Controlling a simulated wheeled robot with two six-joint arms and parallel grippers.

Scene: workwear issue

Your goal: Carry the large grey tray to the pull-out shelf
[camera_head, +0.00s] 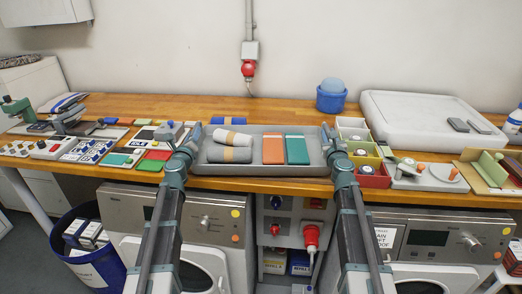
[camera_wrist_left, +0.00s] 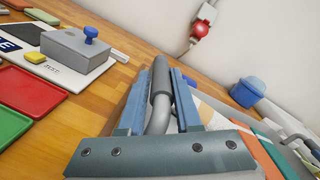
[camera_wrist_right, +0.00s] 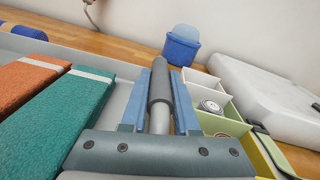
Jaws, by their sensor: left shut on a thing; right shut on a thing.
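The large grey tray (camera_head: 262,184) sits at the front edge of the wooden counter, in the middle of the head view. In it lie a white roll and a grey roll (camera_head: 229,154) at left, and a folded orange cloth (camera_head: 273,150) and a folded teal cloth (camera_head: 297,150) at right. My left gripper (camera_head: 193,136) is shut on the tray's left handle (camera_wrist_left: 160,85). My right gripper (camera_head: 330,136) is shut on its right handle (camera_wrist_right: 159,85). I cannot tell whether the tray touches the counter. I cannot make out a pull-out shelf.
Small coloured boxes (camera_head: 366,170) stand close by the tray's right side. A blue roll (camera_head: 229,121) and a blue tub (camera_head: 331,100) are behind. Washing machines (camera_head: 200,225) stand below the counter.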

